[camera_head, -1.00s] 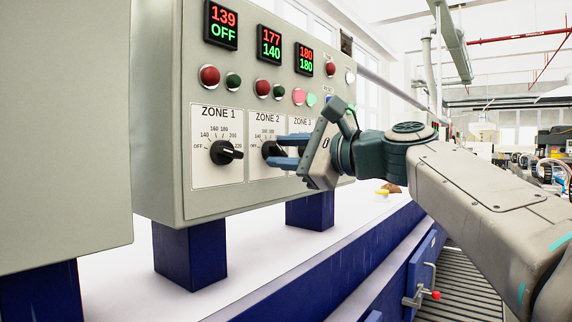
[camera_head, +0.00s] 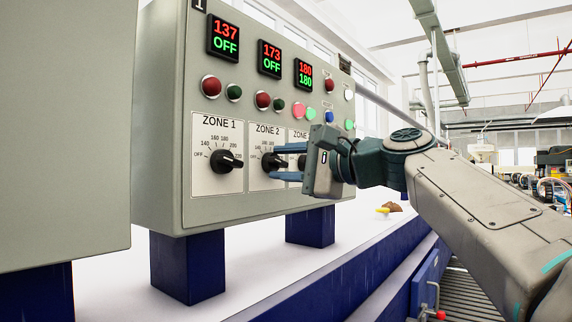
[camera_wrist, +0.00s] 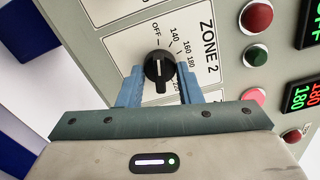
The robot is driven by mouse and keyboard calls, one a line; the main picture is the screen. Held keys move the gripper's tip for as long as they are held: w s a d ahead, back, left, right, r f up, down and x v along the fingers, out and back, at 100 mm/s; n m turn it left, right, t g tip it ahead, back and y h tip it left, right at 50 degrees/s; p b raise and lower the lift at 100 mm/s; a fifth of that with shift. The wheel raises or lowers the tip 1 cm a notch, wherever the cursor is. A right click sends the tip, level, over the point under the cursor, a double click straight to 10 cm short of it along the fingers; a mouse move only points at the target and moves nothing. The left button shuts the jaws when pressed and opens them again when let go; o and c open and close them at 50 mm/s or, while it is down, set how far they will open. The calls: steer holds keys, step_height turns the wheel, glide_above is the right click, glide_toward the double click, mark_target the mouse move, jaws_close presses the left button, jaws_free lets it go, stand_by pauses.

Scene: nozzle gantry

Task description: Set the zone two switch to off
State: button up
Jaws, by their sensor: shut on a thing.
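The zone two switch is a black rotary knob (camera_head: 270,162) on the white ZONE 2 plate, with a dial marked from OFF upward. In the wrist view the knob (camera_wrist: 158,68) sits between my two blue fingers, and its white line runs toward the OFF mark. My gripper (camera_head: 276,163) is shut on the knob; in the wrist view its fingertips (camera_wrist: 157,76) are on either side of it. The zone two display (camera_head: 270,59) reads a red 173 above a green OFF. My fingers hide part of the dial in both views.
The ZONE 1 knob (camera_head: 226,161) is to the left, and its display (camera_head: 223,37) reads 137 and OFF. The ZONE 3 plate is partly behind my gripper. Red and green buttons sit above the plates. A white ledge (camera_head: 270,262) runs below the cabinet.

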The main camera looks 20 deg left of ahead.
steer(key=o, duration=1)
steer(key=shift+c, duration=0.2)
steer(key=b+v, duration=0.2)
steer(key=v, duration=1.1)
steer(key=shift+s+d+b, duration=0.2)
steer(key=shift+d+b, duration=0.1)
steer(key=shift+d, duration=0.05)
steer(key=shift+f, duration=0.1)
